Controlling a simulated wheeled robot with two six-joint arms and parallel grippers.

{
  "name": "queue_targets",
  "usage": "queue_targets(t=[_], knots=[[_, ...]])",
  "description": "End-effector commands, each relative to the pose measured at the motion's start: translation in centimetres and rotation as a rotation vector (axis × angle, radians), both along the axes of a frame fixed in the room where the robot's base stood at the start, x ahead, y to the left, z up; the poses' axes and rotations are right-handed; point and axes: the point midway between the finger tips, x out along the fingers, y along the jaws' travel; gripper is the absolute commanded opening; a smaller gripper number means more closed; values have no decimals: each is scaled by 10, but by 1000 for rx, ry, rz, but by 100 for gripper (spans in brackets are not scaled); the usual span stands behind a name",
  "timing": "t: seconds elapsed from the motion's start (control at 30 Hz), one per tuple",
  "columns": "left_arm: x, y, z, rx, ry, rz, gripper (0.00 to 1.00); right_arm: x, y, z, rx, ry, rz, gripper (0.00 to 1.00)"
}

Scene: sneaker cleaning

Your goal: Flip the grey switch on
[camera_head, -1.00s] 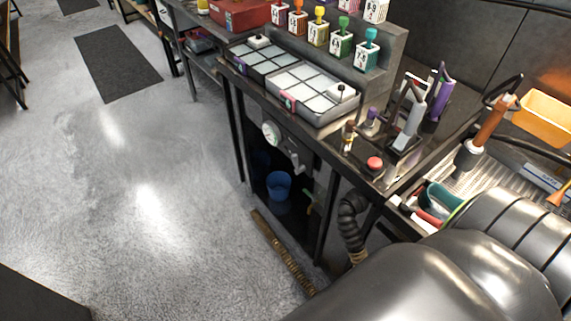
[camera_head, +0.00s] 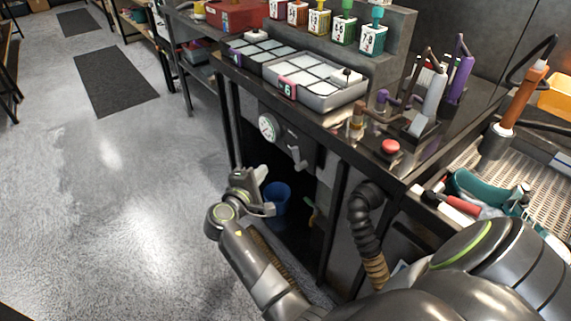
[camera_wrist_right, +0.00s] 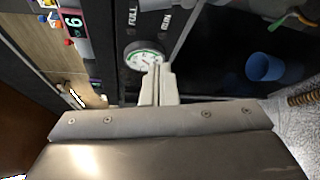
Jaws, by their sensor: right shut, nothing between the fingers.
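The grey switch (camera_head: 297,155) is a small lever on the dark front panel under the counter, right of and below a round gauge. Its handle slants downward. I cannot make it out in the wrist view. My right gripper (camera_head: 267,195) is left of and below the switch in the head view, apart from it and in front of the open space under the counter. Its pale fingers are shut and empty. In the wrist view the shut fingers (camera_wrist_right: 158,75) overlap the gauge's lower edge. My left gripper is not in view.
The white-faced gauge (camera_head: 268,127) also shows in the wrist view (camera_wrist_right: 145,57). A blue bucket (camera_head: 277,198) stands under the counter. A ribbed hose (camera_head: 363,221) hangs to the right. A red button (camera_head: 390,146) and a divided tray (camera_head: 318,84) sit on top.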

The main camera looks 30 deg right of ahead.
Motion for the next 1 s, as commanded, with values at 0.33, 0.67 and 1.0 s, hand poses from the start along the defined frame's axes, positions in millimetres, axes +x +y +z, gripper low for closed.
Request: queue_targets(t=[0.33, 0.67, 1.0], knots=[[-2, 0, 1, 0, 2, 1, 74, 1, -2, 1, -1, -1, 0, 0], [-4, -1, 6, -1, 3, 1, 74, 29, -44, -5, -6, 0, 0, 0], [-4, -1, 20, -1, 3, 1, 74, 40, -87, -8, 2, 0, 0, 0]])
